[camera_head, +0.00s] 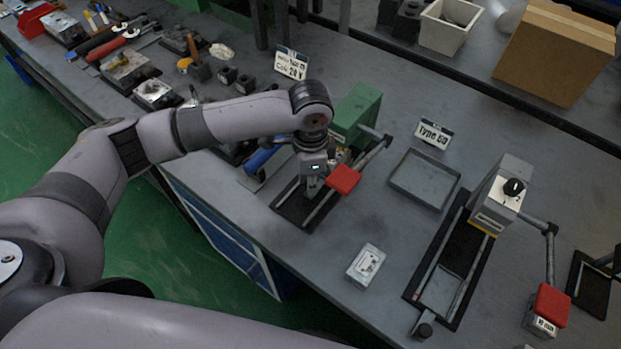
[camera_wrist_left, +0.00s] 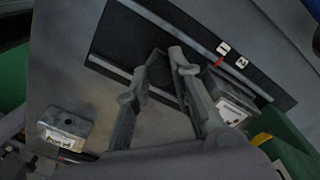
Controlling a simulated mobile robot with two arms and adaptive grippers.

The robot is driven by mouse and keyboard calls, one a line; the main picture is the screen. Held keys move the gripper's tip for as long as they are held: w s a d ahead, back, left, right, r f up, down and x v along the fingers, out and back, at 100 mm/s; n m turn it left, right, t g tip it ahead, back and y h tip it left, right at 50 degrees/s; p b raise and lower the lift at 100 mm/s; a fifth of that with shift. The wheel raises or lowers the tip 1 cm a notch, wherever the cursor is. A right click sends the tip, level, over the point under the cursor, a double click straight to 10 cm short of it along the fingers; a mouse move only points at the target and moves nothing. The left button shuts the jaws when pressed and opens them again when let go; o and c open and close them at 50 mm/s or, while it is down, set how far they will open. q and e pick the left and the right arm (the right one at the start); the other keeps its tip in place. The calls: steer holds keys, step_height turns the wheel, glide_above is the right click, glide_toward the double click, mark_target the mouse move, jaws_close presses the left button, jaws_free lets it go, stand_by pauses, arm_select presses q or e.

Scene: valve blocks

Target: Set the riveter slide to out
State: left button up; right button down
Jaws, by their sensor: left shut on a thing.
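The green riveter (camera_head: 356,112) stands in the middle of the table, with a lever ending in a red pad (camera_head: 344,179). Its black slide base with rails (camera_head: 290,212) reaches toward the table's front edge. My left gripper (camera_head: 313,190) points down over this base, left of the red pad. In the left wrist view the two fingers (camera_wrist_left: 158,75) are shut on a small dark part, which looks like the slide's knob and is mostly hidden. A block with a white face (camera_wrist_left: 232,108) lies beside the right finger. Number labels (camera_wrist_left: 232,54) mark the base. My right gripper is out of view.
A grey riveter (camera_head: 497,195) with its own rails and red lever pad (camera_head: 552,304) stands to the right. A loose valve block (camera_head: 366,265) lies near the front edge. An empty grey tray (camera_head: 425,178) lies between the riveters. Tools crowd the left.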

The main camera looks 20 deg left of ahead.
arm_select(q)
jaws_close()
steer(key=shift+r, duration=0.1)
steer(key=shift+s+a+p, duration=0.15)
steer(key=shift+s+p, duration=0.1)
steer(key=shift+p, duration=0.25)
steer(key=s+a+p, duration=0.1)
steer(key=s+p, duration=0.2)
steer(key=s+a+p, duration=0.1)
steer(key=s+p, duration=0.1)
steer(key=s, duration=0.2)
steer(key=s+a+p, duration=0.2)
steer(key=s+p, duration=0.1)
steer(key=s, duration=0.1)
steer(key=shift+r+p, duration=0.1)
steer(key=shift+p, duration=0.25)
steer(key=shift+s, duration=0.15)
steer(key=shift+f, duration=0.25)
